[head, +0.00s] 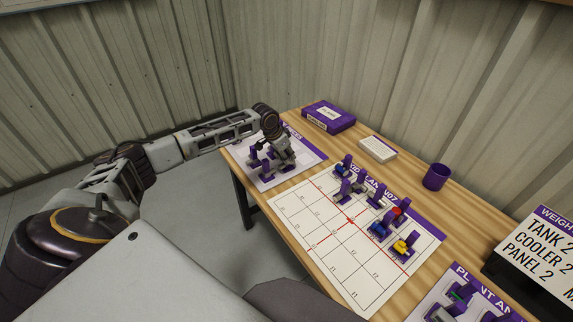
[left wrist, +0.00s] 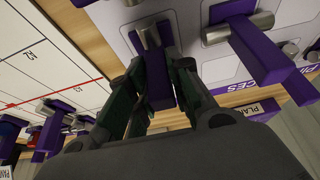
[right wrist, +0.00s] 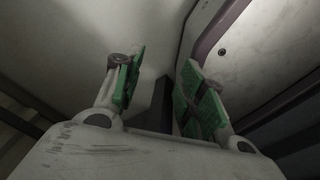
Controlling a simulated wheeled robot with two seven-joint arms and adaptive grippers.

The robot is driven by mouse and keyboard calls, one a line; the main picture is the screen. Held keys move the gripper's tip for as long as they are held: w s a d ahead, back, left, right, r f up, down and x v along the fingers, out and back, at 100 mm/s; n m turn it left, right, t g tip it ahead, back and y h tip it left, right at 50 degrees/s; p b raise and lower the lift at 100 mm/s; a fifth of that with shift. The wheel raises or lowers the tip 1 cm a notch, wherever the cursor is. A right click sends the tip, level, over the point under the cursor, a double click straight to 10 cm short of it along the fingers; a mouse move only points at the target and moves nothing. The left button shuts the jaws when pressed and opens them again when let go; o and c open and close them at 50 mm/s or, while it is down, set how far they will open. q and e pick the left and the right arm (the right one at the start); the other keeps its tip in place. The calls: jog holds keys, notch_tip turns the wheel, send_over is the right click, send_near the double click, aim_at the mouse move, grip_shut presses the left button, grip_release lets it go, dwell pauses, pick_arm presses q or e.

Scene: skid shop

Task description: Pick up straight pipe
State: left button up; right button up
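My left gripper (head: 279,160) is over the pieces sheet (head: 308,151) at the table's far left. In the left wrist view, its dark green fingers (left wrist: 160,85) close on both sides of a purple upright handle (left wrist: 159,88). The handle belongs to a piece with a short grey cylinder, the straight pipe (left wrist: 149,36), which appears still at the sheet. In the head view the gripper largely hides this piece. My right gripper (right wrist: 160,88) is open and empty, with green pads apart; it is not in the head view.
Other purple-handled pipe pieces (left wrist: 240,28) stand close by on the sheet. A gridded plan board (head: 322,249) with several purple-handled models lies to the right. A purple box (head: 328,116), a white box (head: 377,149) and a purple cup (head: 436,176) stand along the back.

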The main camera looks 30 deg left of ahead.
pick_arm(q)
grip_shut()
pick_arm(e)
jog(key=shift+w, duration=0.35)
jog(key=shift+s, duration=0.1)
pick_arm(q)
jog(key=shift+r, duration=0.65)
notch_tip(320, 180, up, 8)
jog(key=shift+f, duration=0.1)
jog(key=shift+r, duration=0.45)
pick_arm(e)
jog(key=shift+a+r, duration=0.1)
